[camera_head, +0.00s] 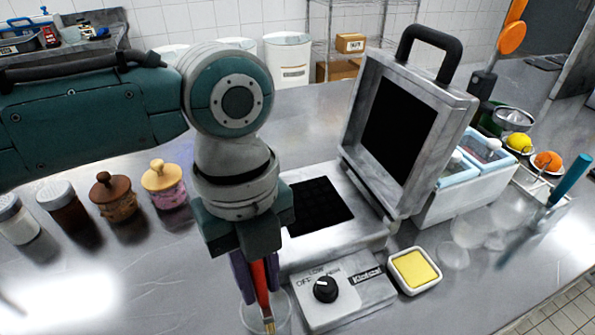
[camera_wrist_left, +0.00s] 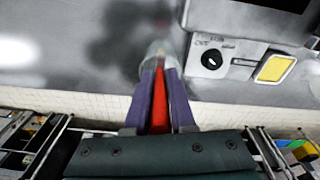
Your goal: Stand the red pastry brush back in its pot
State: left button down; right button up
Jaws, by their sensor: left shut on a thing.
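The red pastry brush (camera_head: 262,288) hangs bristles down, nearly upright, between the purple fingers of my left gripper (camera_head: 258,272), which is shut on it. The brush's red handle also shows between the fingers in the left wrist view (camera_wrist_left: 159,108). The clear glass pot (camera_head: 284,318) stands on the counter directly below, left of the waffle iron's control box. The pale bristles overlap the pot's outline in the head view. How deep they sit inside it I cannot tell. In the left wrist view the pot is partly hidden behind the fingertips. My right gripper is not in view.
The open waffle iron (camera_head: 402,205) with its knobbed control box (camera_head: 345,293) stands close right of the pot. A butter dish (camera_head: 412,287) is beside it. Several lidded jars (camera_head: 115,196) line the left. A blue-handled utensil (camera_head: 570,180) stands at right. The counter left of the pot is clear.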

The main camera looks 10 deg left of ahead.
pick_arm(q)
jog(key=shift+f, duration=0.45)
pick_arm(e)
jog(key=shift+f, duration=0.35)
pick_arm(q)
jog(key=c, duration=0.7)
grip_release()
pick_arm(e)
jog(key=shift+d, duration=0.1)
pick_arm(q)
jog(key=shift+r, duration=0.15)
jog(key=r, duration=0.6)
jog(key=w+r, duration=0.1)
jog(key=r, duration=0.2)
jog(key=shift+a+r, duration=0.35)
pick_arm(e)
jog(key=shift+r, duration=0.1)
